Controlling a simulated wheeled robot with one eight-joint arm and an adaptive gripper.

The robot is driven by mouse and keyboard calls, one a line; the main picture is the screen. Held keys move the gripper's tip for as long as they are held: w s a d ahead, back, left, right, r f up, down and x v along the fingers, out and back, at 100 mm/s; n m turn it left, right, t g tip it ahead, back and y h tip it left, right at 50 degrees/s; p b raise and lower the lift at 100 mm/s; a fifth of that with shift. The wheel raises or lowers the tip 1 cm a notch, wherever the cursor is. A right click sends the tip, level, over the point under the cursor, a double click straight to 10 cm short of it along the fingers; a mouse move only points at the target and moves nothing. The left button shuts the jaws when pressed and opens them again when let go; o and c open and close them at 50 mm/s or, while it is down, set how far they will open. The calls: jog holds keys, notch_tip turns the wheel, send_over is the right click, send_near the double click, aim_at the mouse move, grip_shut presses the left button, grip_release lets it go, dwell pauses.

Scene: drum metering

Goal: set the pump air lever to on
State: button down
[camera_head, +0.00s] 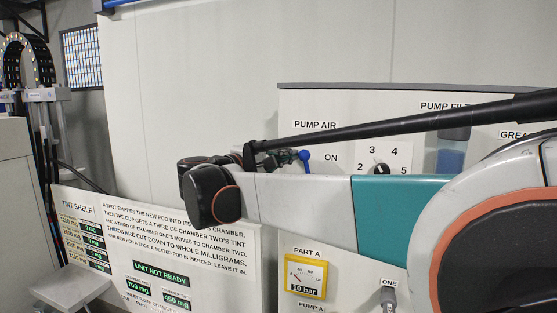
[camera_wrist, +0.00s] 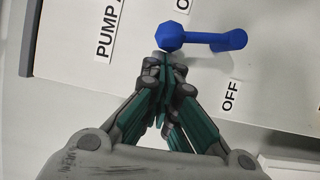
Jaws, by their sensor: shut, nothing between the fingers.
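The pump air lever is blue. In the wrist view the lever (camera_wrist: 210,40) lies across the top, with a large faceted end (camera_wrist: 171,36) on the left and a smaller end (camera_wrist: 238,39) on the right. The OFF label (camera_wrist: 231,95) is below its right part, and a cut-off label starting with O is above the faceted end. My gripper (camera_wrist: 165,62) is shut and empty, its tips just below the faceted end; I cannot tell whether they touch. In the head view a bit of blue lever (camera_head: 304,155) shows left of the ON label (camera_head: 331,158), beside my gripper (camera_head: 288,157).
A numbered dial (camera_head: 380,169) and a blue filter bowl (camera_head: 452,150) are to the right on the panel. A yellow gauge (camera_head: 305,277) is below my arm. A sign board (camera_head: 160,240) stands at lower left. My arm hides much of the panel.

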jog(key=shift+s+d+r, duration=0.25)
jog(key=shift+d+r, duration=0.2)
jog(key=shift+d, duration=0.2)
jog(key=shift+r, duration=0.1)
dwell(0.3)
